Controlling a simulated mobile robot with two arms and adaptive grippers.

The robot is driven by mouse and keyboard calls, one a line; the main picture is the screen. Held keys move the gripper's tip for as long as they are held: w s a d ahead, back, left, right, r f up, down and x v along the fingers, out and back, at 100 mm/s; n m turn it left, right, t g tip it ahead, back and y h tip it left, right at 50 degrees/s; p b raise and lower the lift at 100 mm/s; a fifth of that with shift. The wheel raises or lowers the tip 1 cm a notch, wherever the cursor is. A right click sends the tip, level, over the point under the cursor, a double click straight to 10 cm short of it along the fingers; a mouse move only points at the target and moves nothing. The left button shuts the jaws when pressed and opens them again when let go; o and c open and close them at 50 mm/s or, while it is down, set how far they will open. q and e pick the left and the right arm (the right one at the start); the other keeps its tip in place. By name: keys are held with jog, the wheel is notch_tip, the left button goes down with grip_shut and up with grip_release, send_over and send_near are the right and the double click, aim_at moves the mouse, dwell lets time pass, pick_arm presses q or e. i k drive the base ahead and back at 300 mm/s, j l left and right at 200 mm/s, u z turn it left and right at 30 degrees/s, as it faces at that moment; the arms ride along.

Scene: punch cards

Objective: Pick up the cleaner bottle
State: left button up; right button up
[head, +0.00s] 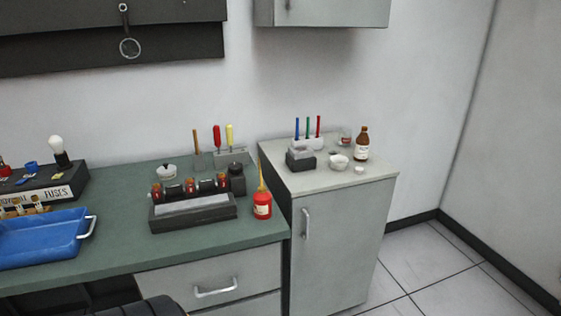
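A brown bottle (362,144) with a pale label stands upright at the back right of the light top of the grey cabinet (335,245). It looks like the cleaner bottle, but its label is too small to read. A red bottle (262,206) with a thin yellow spout stands at the right end of the green bench top (118,254). Neither of my grippers is in view, and nothing is touching either bottle.
A white dish (339,162), a small white lid-like piece (359,170) and a grey block (300,158) sit near the brown bottle. Behind the block, blue, green and red sticks stand in a holder (309,143). A wall cabinet (330,12) hangs above. Tiled floor (430,263) is clear at right.

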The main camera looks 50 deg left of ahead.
aim_at(362, 143)
jog(key=u, duration=1.3)
jog(key=i+l+u, duration=0.15)
jog(key=l, duration=0.2)
jog(key=i+l+u, duration=0.15)
jog(key=i+l, duration=0.1)
jog(key=l, duration=0.1)
